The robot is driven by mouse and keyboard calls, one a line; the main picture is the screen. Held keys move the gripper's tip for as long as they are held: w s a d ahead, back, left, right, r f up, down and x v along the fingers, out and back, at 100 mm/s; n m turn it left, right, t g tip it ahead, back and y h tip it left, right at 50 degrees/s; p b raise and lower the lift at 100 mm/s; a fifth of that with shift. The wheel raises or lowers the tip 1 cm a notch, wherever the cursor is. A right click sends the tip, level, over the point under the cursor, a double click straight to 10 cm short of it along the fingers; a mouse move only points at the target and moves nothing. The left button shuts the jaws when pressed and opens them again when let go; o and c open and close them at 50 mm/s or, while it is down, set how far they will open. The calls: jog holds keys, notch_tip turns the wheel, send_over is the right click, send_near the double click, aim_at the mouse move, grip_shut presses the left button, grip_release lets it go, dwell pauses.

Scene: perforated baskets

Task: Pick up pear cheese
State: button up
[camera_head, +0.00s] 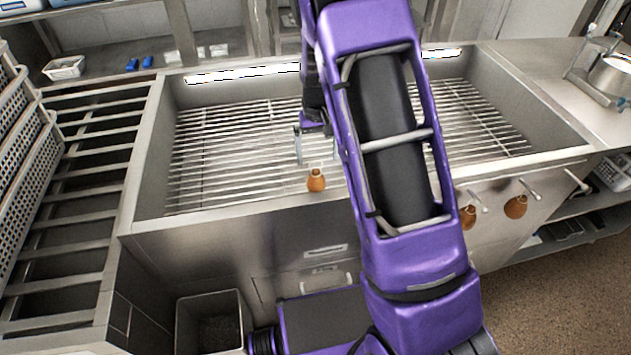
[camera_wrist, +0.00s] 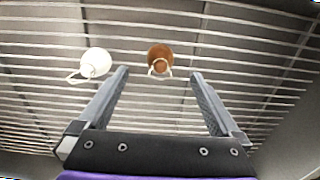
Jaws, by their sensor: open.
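A brown, pear-shaped cheese (camera_head: 316,182) with a pale loop at its top shows near the front rim of the grated sink, in front of my gripper (camera_head: 312,147). In the wrist view a brown cheese (camera_wrist: 159,54) with a pale loop lies beyond the fingertips, centred between them. A white round cheese (camera_wrist: 97,61) with a loop is to its left, outside the left finger. My gripper (camera_wrist: 159,74) is open and empty, pointing down over the grate. I cannot make out the white cheese in the head view, where my arm covers part of the sink.
The sink's grate (camera_head: 225,150) has bare room on the left. Two more brown pear-shaped things (camera_head: 515,206) hang on the front panel at right. White perforated baskets (camera_head: 25,165) stand at the left edge. A grey bin (camera_head: 209,320) is below the sink.

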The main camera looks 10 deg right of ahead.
aim_at(316, 170)
notch_tip(316, 170, down, 4)
jog(key=shift+r, duration=0.1)
jog(key=shift+w+a+f, duration=0.1)
jog(key=shift+w+f, duration=0.1)
jog(key=shift+f, duration=0.75)
jog(key=shift+w+d+f, duration=0.1)
jog(key=shift+w+f, duration=0.15)
jog(key=shift+f, duration=0.65)
jog(key=shift+w+a+f, duration=0.1)
jog(key=shift+w+f, duration=0.1)
jog(key=shift+f, duration=0.75)
jog(key=c, duration=1.5)
jog(key=shift+r, duration=5.05)
jog(key=shift+c, duration=0.2)
